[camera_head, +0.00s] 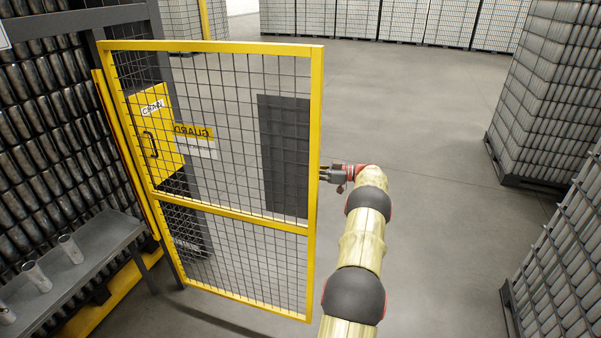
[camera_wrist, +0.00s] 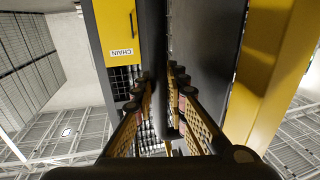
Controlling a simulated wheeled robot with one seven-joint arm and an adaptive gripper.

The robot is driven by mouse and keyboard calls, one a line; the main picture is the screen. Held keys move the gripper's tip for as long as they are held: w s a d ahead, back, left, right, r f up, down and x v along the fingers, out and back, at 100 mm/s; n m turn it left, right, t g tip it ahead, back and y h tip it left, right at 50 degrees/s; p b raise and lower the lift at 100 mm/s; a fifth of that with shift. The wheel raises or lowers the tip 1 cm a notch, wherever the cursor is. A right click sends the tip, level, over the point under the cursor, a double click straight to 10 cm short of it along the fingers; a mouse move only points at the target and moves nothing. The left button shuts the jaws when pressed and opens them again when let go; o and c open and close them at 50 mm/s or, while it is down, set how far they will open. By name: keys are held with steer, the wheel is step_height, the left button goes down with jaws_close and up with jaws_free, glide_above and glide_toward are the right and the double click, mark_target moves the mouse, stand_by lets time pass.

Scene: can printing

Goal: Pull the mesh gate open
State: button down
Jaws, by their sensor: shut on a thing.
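The mesh gate (camera_head: 316,110) has a yellow frame, a middle rail and dark wire mesh. It stands upright at the centre-left of the head view, its left side along a post by the machine. Its right edge stands free over the floor, with no post beside it. My gripper (camera_head: 327,173) is at that right edge, about mid-height, shut on the gate handle. The handle is mostly hidden in the head view. In the wrist view it is a dark upright bar (camera_wrist: 152,40) between the fingers, near the yellow frame (camera_wrist: 262,70).
A grey bench (camera_head: 100,245) with several cans stands at left. Pallets of stacked cans (camera_head: 552,95) line the right. Floor (camera_head: 430,110) is clear between gate and pallets.

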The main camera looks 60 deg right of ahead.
steer(key=shift+d, duration=0.2)
steer(key=c, duration=1.8)
jaws_free()
steer(key=shift+s, duration=0.1)
steer(key=v, duration=1.1)
steer(key=shift+s+d, duration=0.1)
steer(key=shift+s, duration=0.3)
